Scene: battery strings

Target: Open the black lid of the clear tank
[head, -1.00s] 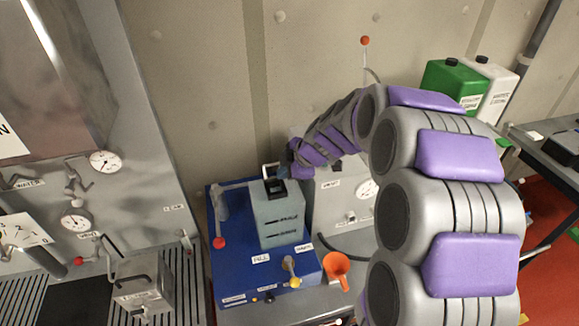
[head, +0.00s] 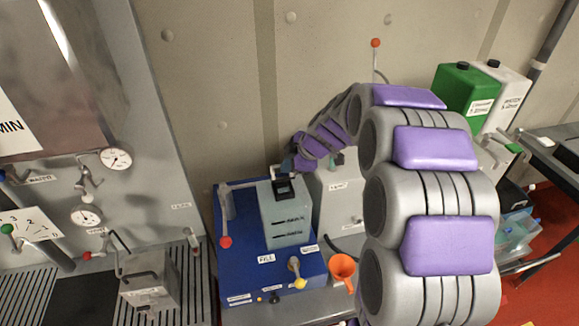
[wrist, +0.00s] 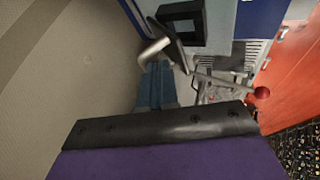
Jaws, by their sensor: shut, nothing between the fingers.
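The clear tank (head: 285,222) is a pale grey-green box with dark level marks, upright on a blue base (head: 235,282). Its black lid part (head: 284,187) is on top, small in the head view. In the wrist view a black square frame (wrist: 180,13) shows at the top. A thin dark flap stands tilted beside it; I cannot tell for sure whether this is the lid raised. My gripper (head: 286,164) is just behind and above the tank top. In the wrist view its blue-grey fingers (wrist: 156,88) are together and empty, close to the flap and a pale bent pipe.
A lever with a red ball (head: 225,241) stands left of the tank. A grey box stands behind right. Green (head: 466,90) and white jugs are farther back, beyond my arm.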

